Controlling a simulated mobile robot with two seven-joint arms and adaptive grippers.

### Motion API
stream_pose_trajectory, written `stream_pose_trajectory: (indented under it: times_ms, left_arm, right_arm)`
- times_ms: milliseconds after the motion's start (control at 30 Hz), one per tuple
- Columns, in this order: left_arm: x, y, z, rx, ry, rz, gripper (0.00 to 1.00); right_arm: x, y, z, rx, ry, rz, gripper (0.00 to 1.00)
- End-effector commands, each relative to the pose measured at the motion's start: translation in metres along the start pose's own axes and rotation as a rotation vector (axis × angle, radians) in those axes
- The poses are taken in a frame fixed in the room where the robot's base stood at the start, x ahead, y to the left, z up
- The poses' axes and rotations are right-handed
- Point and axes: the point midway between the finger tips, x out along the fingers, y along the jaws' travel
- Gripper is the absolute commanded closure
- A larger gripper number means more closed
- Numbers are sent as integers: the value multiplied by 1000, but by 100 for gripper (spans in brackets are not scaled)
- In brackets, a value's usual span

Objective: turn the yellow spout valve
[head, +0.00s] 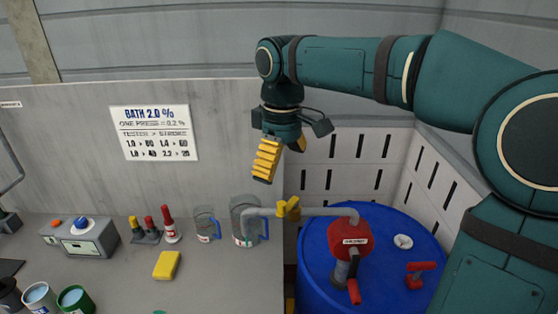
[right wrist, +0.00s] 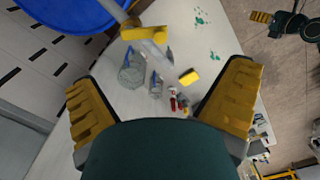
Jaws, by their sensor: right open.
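The yellow spout valve (head: 289,208) sits on the grey spout pipe (head: 325,211) that runs left from the red pump head (head: 350,250). The spout's outlet end bends down over a clear jug (head: 240,230). My right gripper (head: 283,158) is open and empty above the valve, apart from it. In the right wrist view the valve (right wrist: 143,34) lies toward the top, beyond the two spread yellow fingers (right wrist: 160,105). What seems to be my left gripper (right wrist: 275,20) is at that view's top right, too small to judge. The head view does not show it.
The pump stands on a blue drum (head: 313,270) beside the grey bench (head: 215,290). A second jug (head: 206,225), a yellow sponge (head: 167,265), red-topped tools (head: 169,225) and a grey device (head: 85,240) stand on the bench. A white slatted panel (head: 345,165) rises behind the drum.

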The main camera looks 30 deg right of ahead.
Motion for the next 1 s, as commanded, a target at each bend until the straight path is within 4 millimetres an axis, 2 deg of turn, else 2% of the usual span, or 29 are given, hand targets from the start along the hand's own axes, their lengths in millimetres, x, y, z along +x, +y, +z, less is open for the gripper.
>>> stream_pose_trajectory:
  times_ms: [33, 500, 800, 1000]
  left_arm:
    - [8, -3, 1, 0, 0, -1, 53]
    - [55, -19, 7, -1, 1, -10, 53]
    - [76, -26, 10, 0, -2, -14, 53]
    - [82, -28, 15, 3, -11, -12, 53]
  right_arm:
    - [8, 0, 0, 0, 0, 0, 0]
    - [53, 0, 0, 1, 0, -1, 0]
    - [84, 0, 0, 0, 0, -1, 0]
    - [97, 0, 0, 0, -1, -1, 0]
